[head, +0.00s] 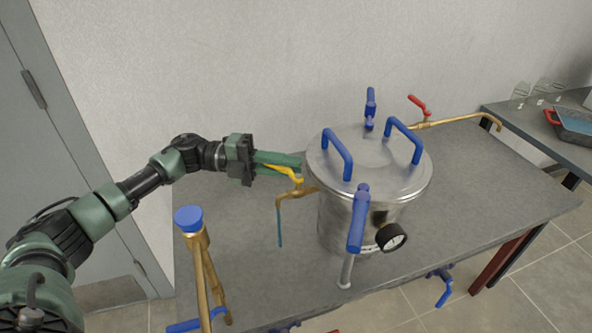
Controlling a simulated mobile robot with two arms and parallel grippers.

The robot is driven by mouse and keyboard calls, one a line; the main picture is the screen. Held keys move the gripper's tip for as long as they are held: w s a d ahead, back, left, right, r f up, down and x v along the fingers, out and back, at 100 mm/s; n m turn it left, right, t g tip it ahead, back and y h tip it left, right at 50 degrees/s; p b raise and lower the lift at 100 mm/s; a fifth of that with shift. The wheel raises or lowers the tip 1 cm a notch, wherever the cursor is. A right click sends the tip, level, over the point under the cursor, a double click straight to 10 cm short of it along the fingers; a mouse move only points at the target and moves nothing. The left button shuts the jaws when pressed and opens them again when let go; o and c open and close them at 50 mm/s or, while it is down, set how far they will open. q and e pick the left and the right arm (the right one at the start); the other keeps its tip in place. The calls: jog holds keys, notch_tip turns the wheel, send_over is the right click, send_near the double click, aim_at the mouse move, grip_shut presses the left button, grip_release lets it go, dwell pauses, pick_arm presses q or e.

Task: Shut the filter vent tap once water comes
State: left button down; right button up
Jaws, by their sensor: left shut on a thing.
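The filter is a steel pot (335,217) with a round lid and two blue lid handles, standing on a grey table. The vent tap (291,192) is brass with a yellow lever and sticks out from the pot's left side. A thin blue stream of water (280,228) hangs straight down from its spout. My left gripper (288,162) reaches in from the left with green fingers and is shut on the yellow lever, which partly hides behind the fingers. My right gripper is not in view.
A brass pipe with a blue cap (189,219) stands at the table's front left. A red-handled tap (420,106) with a long brass spout is behind the pot. A pressure gauge (391,237) and a blue clamp handle (358,218) are at the pot's front. The table's right side is clear.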

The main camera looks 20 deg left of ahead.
pick_arm(q)
jog(key=c, duration=1.4)
grip_release()
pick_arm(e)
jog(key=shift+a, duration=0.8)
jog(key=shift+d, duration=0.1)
